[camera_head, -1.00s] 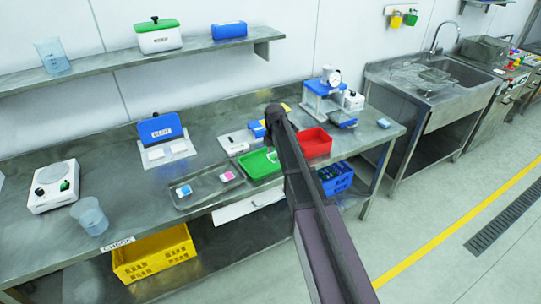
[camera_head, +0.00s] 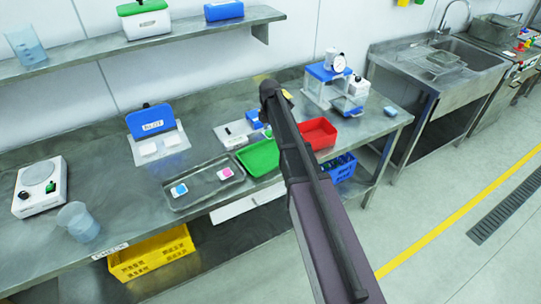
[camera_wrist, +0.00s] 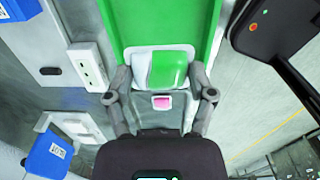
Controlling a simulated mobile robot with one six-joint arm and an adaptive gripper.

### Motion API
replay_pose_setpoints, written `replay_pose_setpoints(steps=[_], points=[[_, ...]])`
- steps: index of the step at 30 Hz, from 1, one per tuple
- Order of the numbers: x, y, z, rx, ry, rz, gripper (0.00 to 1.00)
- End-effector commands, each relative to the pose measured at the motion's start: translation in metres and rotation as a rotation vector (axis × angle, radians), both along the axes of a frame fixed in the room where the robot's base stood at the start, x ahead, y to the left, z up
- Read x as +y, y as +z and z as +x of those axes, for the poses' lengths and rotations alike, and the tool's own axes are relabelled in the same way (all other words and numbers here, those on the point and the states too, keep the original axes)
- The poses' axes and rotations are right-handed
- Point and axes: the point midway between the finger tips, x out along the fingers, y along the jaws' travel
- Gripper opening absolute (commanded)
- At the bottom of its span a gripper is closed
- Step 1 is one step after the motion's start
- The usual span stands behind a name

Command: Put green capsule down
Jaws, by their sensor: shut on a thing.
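My gripper (camera_wrist: 161,76) is shut on the green capsule (camera_wrist: 166,70), a rounded green piece with a pale part beside it, held between the two fingers in the wrist view. Behind it in that view lies the green tray (camera_wrist: 150,22). In the head view the green tray (camera_head: 256,158) sits on the bench, partly covered by my arm. My gripper and the capsule cannot be made out there. I cannot tell whether the capsule touches the tray.
A metal tray (camera_head: 206,196) with a blue and a pink item (camera_head: 225,173) lies left of the green tray. A red tray (camera_head: 318,133) is to its right. A blue-and-white press (camera_head: 328,78) stands behind. A beaker (camera_head: 78,222) stands far left.

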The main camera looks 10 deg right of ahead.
Motion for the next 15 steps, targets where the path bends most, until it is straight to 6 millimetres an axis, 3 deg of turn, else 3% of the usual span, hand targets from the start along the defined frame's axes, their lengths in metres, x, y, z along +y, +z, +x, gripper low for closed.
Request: replay_pose_setpoints(steps=[10,15], points=[[-0.003,-0.001,-0.002,0.000,-0.002,0.000,0.37],[-0.015,-0.010,-0.015,0.000,-0.004,0.000,0.37]])
